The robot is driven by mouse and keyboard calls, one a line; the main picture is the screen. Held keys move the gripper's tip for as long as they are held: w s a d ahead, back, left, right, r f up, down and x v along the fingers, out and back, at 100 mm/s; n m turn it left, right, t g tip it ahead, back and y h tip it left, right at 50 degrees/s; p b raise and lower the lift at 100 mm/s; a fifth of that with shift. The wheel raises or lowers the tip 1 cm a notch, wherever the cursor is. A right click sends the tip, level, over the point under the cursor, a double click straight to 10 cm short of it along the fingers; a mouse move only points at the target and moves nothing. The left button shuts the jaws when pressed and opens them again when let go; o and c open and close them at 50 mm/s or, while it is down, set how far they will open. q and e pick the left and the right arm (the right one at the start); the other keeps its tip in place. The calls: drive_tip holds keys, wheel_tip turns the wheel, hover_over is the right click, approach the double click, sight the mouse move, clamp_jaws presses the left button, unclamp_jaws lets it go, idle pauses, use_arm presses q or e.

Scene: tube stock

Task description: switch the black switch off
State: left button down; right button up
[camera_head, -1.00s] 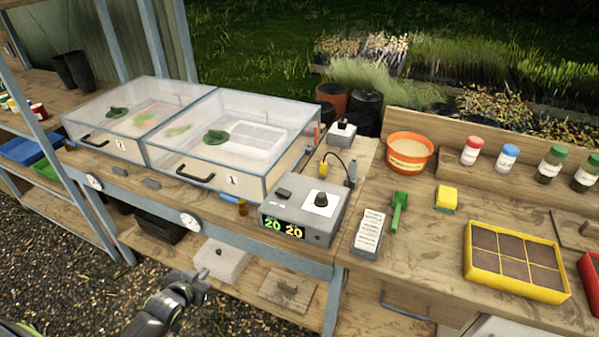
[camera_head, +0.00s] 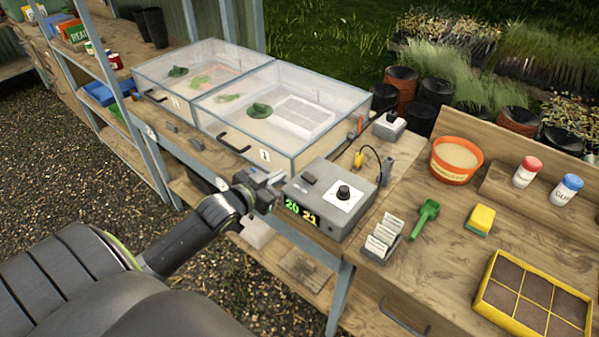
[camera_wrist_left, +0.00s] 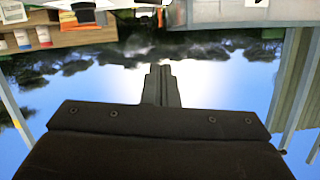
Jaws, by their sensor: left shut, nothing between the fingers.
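The grey control box (camera_head: 328,205) stands on the bench, with a lit display (camera_head: 300,213) reading 20 and 21. On its top are a small black switch (camera_head: 309,179) at the back left and a black knob (camera_head: 343,192) on a white plate. A smaller grey box behind it bears another small black part (camera_head: 392,117). I cannot tell which way the switch is tipped. My left gripper (camera_head: 274,179) is shut and empty, just left of the control box, apart from the switch. Its closed fingers show in the left wrist view (camera_wrist_left: 160,84). My right gripper is out of view.
Two clear-lidded trays (camera_head: 255,105) stand behind and left of the gripper. A yellow plug and black cable (camera_head: 359,160) rise behind the control box. Right of it are a label holder (camera_head: 381,240), a green scoop (camera_head: 424,217) and an orange pot (camera_head: 455,160).

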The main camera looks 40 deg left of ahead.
use_arm(q)
hover_over(299, 183)
drive_tip(key=shift+w+d+f+p, duration=0.15)
drive_tip(key=shift+f+p, duration=0.1)
drive_tip(key=shift+f, duration=0.35)
drive_tip(key=shift+w+d+f+p, duration=0.1)
drive_tip(key=shift+f+p, duration=0.1)
drive_tip(key=shift+f, duration=0.35)
drive_tip(key=f, duration=0.3)
drive_tip(key=shift+s+a, duration=0.15)
drive_tip(key=shift+a, duration=0.05)
drive_tip(key=shift+a+f+b, duration=0.15)
drive_tip(key=shift+f+b, duration=0.15)
drive_tip(key=shift+f, duration=0.25)
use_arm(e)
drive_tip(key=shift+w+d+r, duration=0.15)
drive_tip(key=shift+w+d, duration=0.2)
